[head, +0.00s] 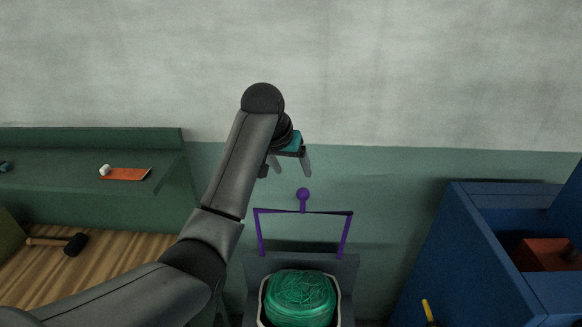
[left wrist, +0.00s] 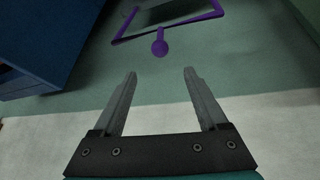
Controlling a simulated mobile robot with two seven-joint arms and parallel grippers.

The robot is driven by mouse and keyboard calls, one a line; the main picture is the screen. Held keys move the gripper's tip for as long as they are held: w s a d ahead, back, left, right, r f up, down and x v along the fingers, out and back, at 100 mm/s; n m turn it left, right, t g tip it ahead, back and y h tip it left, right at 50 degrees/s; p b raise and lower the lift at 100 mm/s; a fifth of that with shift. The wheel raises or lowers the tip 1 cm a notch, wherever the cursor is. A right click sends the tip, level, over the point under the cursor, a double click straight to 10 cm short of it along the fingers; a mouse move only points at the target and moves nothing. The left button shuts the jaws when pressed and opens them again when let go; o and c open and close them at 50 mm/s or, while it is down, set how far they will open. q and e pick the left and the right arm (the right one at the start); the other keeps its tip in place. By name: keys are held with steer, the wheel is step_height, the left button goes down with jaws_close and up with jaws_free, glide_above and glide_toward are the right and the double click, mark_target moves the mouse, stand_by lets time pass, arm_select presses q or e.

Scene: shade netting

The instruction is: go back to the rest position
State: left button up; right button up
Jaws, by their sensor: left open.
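My left gripper (head: 291,165) is raised in front of the wall, above a purple frame with a ball knob (head: 303,194). Its two fingers are apart and nothing is between them. In the left wrist view the open fingers (left wrist: 158,100) show clearly, with the purple knob (left wrist: 160,47) beyond them and not touched. Below the purple frame, a grey holder (head: 347,272) carries a white-rimmed container with green netting (head: 301,298). My right gripper is in neither view.
At left, a green shelf (head: 60,172) holds an orange sheet (head: 125,174) with a small white item. A dark-headed mallet (head: 75,244) lies on the wooden surface below. At right stands a blue cabinet (head: 440,250) with a red-brown box (head: 545,255) inside. A yellow handle (head: 427,309) shows beside it.

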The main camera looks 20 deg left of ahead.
arm_select(q)
steer(key=shift+f, duration=0.1)
stand_by(0.3)
steer(key=s+d+f+m+g, duration=0.1)
steer(key=s+d+f, duration=0.1)
steer(key=s+f, duration=1.45)
steer(key=s+d+f+m+g, duration=0.1)
steer(key=s, duration=1.9)
step_height(320, 180, down, 32)
steer(key=s+g+b, duration=0.2)
steer(key=b, duration=0.8)
steer(key=s+a+f+b, duration=0.1)
steer(key=s+f+b, duration=0.3)
steer(key=s+f, duration=0.3)
steer(key=s+a+f+b, duration=0.1)
steer(key=s+f+b, duration=0.3)
steer(key=s+f, duration=0.4)
step_height(320, 180, down, 8)
steer(key=shift+s+a+r+m+g+y+b, duration=0.15)
steer(key=shift+s+a+m+g+y+b, duration=0.15)
steer(key=shift+m+g+y+b, duration=0.1)
